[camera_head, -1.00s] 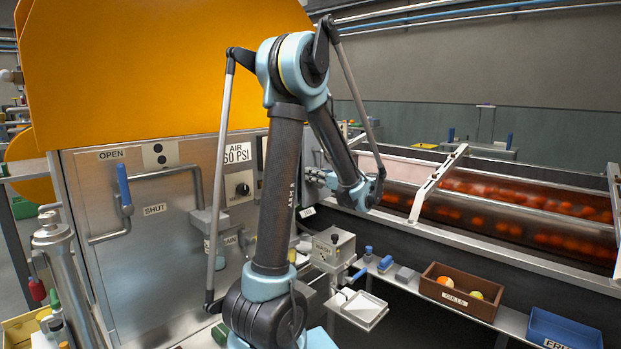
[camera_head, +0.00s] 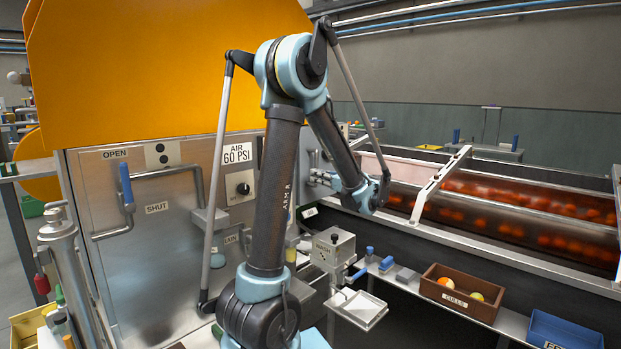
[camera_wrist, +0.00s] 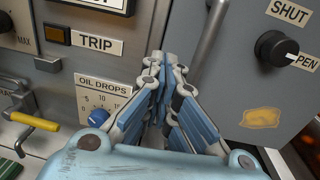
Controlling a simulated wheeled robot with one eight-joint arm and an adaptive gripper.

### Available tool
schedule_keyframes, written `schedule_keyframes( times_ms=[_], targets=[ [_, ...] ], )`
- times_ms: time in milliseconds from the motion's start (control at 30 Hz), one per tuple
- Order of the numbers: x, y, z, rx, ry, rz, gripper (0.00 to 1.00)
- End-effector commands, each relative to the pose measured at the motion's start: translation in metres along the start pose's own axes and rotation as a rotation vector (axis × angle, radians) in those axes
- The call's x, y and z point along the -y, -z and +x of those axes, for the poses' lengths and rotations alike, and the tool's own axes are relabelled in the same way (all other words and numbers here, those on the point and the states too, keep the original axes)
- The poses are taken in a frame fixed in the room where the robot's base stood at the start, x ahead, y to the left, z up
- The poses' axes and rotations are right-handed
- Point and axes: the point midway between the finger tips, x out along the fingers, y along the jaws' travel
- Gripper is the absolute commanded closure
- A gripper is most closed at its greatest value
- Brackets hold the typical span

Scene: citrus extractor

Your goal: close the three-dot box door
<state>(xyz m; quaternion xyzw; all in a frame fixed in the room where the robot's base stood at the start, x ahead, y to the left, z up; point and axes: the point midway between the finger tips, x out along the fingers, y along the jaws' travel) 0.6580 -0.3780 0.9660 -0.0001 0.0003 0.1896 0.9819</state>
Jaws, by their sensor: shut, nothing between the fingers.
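No three-dot mark shows in either view, so I cannot tell for sure which door is the three-dot box door. In the wrist view, a grey metal panel (camera_wrist: 236,75) with a black knob (camera_wrist: 277,49) between SHUT and OPEN labels fills the right side. A grey bar like a handle (camera_wrist: 208,42) stands at its left edge. My gripper (camera_wrist: 166,62) is shut and empty, its fingertips in front of the gap between this panel and the TRIP panel. In the head view, my arm hides most of this area.
The wrist view shows a TRIP button (camera_wrist: 57,36), an OIL DROPS dial (camera_wrist: 98,116) and a yellow-handled lever (camera_wrist: 35,121) at left. In the head view, a large steel door (camera_head: 140,255), a brown CULLS box (camera_head: 436,300) and a blue bin (camera_head: 565,330) stand around my arm.

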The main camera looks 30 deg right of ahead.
Motion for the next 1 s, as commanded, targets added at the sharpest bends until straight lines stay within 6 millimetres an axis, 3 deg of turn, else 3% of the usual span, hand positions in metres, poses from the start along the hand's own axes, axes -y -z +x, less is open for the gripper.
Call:
schedule_keyframes(
  times_ms=[300,500,833,1000],
  targets=[
    [-0.006,0.0,-0.05,0.0,-0.001,0.0,1.0],
    [-0.008,0.0,-0.073,0.0,-0.002,0.0,1.0],
    [-0.01,0.0,-0.083,0.0,-0.004,0.0,1.0],
    [-0.019,0.001,-0.071,-0.023,-0.023,-0.02,1.0]
  ],
)
